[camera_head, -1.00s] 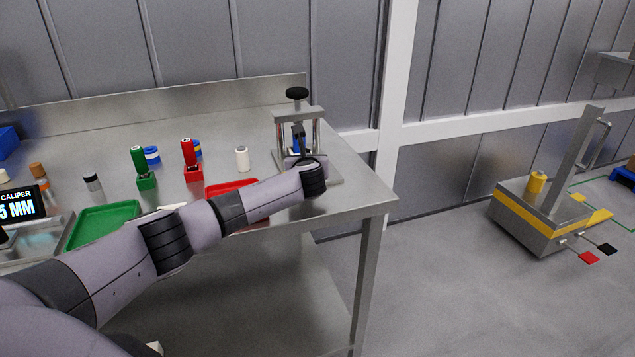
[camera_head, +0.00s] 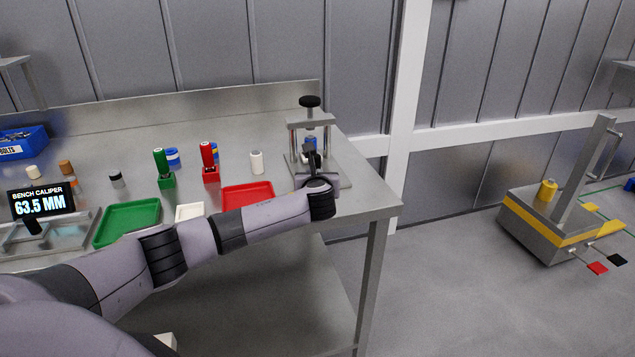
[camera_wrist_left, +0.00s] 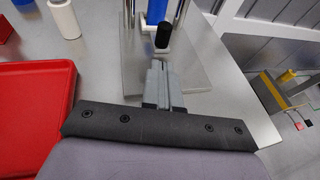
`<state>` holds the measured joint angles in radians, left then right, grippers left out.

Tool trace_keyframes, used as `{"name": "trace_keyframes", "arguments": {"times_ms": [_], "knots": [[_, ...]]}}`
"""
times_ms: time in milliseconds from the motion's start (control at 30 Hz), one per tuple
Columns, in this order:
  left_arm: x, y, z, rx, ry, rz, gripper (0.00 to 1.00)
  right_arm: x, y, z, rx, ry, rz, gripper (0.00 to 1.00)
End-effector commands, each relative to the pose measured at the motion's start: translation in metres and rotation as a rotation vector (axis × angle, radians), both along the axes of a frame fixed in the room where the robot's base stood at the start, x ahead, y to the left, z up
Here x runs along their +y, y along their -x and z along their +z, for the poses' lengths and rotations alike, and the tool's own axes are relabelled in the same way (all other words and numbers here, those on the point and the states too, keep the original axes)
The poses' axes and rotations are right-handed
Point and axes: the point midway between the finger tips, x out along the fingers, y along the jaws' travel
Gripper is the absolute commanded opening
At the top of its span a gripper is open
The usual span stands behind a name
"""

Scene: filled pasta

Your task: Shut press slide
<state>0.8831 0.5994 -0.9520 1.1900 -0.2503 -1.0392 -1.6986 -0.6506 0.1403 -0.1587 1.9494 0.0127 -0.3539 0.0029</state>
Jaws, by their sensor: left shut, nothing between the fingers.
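The press (camera_head: 311,120) stands near the right end of the steel bench, with two posts, a crossbar and a black top knob (camera_head: 309,101). A blue part (camera_head: 309,142) sits between its posts; it also shows in the left wrist view (camera_wrist_left: 157,10). A short black handle (camera_wrist_left: 163,35) stands at the press front, just beyond my fingertips. My left gripper (camera_wrist_left: 157,65) is shut and empty, over the press base plate (camera_wrist_left: 205,72). A narrow gap seems to separate fingertips and handle; contact is hard to tell. My right gripper is not in view.
A red tray (camera_head: 248,196) lies left of the press, under and beside my forearm. A white cylinder (camera_head: 256,162), a red holder (camera_head: 210,163) and a green holder (camera_head: 163,170) stand behind. The bench's right edge is close; a yellow-banded cart (camera_head: 545,229) stands on the floor beyond.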

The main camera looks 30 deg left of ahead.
Motion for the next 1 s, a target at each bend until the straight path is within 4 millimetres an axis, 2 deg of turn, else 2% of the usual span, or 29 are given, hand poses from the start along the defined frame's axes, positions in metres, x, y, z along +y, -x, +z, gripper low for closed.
{"name": "trace_keyframes", "arguments": {"times_ms": [400,800,900,1000], "knots": [[-0.027,0.039,0.015,0.0,0.001,-0.002,0.0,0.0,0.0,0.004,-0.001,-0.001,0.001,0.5],[-0.035,0.051,0.019,0.001,0.001,0.0,0.0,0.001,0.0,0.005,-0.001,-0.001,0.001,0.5],[-0.039,0.053,0.015,0.001,0.019,-0.001,0.0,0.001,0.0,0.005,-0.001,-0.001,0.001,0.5],[-0.055,0.063,-0.001,-0.003,0.107,0.001,0.0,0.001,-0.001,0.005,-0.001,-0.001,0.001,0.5]]}}
